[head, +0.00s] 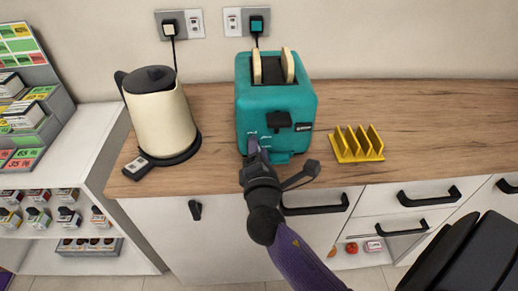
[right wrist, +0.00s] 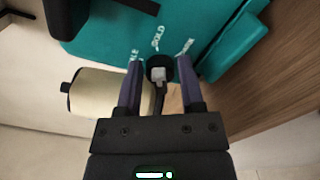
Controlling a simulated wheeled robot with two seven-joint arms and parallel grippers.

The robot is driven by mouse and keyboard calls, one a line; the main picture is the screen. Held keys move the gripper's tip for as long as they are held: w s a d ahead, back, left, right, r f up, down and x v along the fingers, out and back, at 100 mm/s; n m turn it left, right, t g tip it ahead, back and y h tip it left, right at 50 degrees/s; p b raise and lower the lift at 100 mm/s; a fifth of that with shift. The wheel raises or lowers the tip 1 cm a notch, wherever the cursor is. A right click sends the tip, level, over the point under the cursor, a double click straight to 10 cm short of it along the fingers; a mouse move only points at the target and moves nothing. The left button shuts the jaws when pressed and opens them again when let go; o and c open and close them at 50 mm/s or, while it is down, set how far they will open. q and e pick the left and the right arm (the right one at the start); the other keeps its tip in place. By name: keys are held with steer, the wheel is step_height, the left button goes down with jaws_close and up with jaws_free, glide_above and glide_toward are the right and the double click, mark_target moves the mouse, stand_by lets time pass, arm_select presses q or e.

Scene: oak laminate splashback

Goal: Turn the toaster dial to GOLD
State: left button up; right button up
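The teal toaster (head: 277,103) stands on the wooden counter with two bread slices (head: 272,68) upright in its slots. Its black lever (head: 279,120) is on the front. In the head view my right gripper (head: 254,148) is at the toaster's lower left front and hides the dial. In the right wrist view the round dark dial (right wrist: 160,67) with a light grey patch lies between the two purple fingertips. The gripper is open, with narrow gaps beside the dial. White lettering (right wrist: 155,38) rings the dial, too blurred to read surely. My left gripper is not in view.
A cream kettle (head: 160,115) on its black base stands left of the toaster; it also shows in the right wrist view (right wrist: 105,96). A yellow toast rack (head: 356,144) stands to the right. Drawer handles (head: 428,197) stick out below. The counter at far right (head: 450,115) is clear.

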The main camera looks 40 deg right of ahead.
steer(key=shift+o, duration=1.3)
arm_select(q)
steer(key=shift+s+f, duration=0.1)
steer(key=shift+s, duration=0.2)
arm_select(e)
steer(key=v, duration=1)
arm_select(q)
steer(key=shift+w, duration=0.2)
